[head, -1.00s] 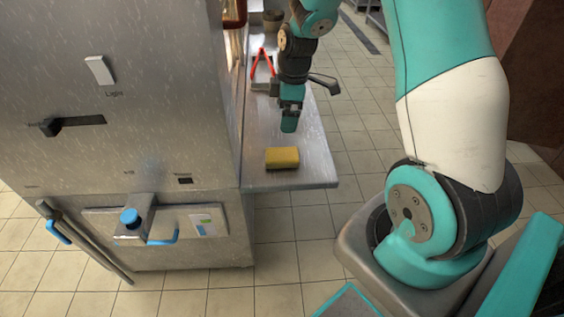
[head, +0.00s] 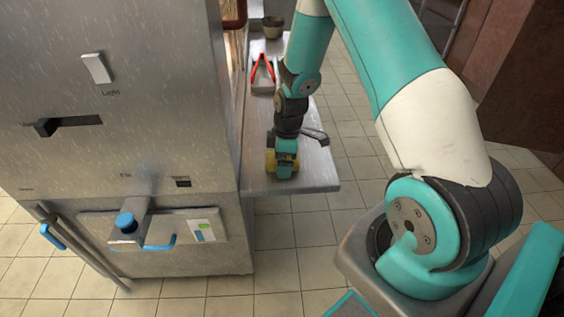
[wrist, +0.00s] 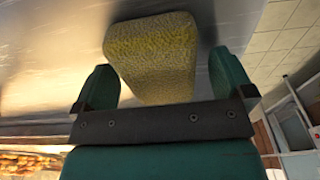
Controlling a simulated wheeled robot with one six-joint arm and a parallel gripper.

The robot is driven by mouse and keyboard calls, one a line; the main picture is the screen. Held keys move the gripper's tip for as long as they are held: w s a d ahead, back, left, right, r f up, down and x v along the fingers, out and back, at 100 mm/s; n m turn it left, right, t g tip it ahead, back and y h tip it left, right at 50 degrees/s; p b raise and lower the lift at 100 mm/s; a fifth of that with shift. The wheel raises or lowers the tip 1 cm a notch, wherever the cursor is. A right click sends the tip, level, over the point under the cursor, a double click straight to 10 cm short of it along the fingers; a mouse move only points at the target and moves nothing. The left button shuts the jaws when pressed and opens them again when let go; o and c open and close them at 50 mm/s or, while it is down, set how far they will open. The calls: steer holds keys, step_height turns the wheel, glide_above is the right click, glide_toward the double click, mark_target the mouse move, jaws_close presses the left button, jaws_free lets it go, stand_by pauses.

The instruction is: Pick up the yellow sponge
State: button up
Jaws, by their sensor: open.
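The yellow sponge (wrist: 155,55) lies on the steel side shelf (head: 318,172), near its front end. In the head view only small parts of the sponge (head: 270,160) show, because my gripper (head: 284,172) covers the rest. My gripper is open, just above or around the sponge. In the wrist view my gripper's two teal fingers (wrist: 166,80) stand one on each side of the sponge, with a gap on both sides. I cannot tell whether the fingertips reach down past the sponge's top.
A steel cabinet (head: 120,90) with a light switch (head: 96,68), a slot lever and a blue knob (head: 125,221) stands left of the shelf. Red-handled tongs (head: 263,68) and a dark bowl (head: 272,27) are further back on the shelf.

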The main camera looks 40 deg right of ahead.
steer(key=c, duration=1.1)
steer(key=shift+r, duration=0.15)
step_height(320, 180, up, 20)
steer(key=p, duration=0.3)
